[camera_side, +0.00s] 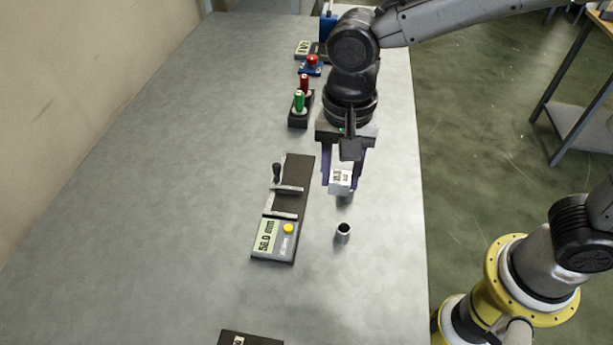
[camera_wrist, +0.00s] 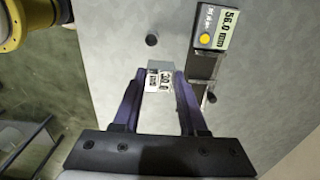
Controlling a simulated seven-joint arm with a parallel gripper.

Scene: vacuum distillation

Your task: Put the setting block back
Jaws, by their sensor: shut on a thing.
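The setting block (camera_side: 340,180) is a small pale grey metal block with a white printed label. My gripper (camera_side: 341,182) is shut on it, with a dark purple finger on each side, and holds it over the table to the right of the measuring gauge. In the wrist view the block (camera_wrist: 159,80) sits between the tips of my gripper (camera_wrist: 157,80); its label appears to read 30.0. The measuring gauge (camera_side: 301,180) has a dark bed, a lever and a display reading 56.0 mm, which also shows in the wrist view (camera_wrist: 228,20).
A small metal cylinder (camera_side: 343,232) stands on the table in front of the block. A dark stand with green and red pieces (camera_side: 300,122), a red-topped blue item (camera_side: 311,65) and another display (camera_side: 303,48) are farther back. A dark plate (camera_side: 248,338) lies at the front edge. The table's left side is clear.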

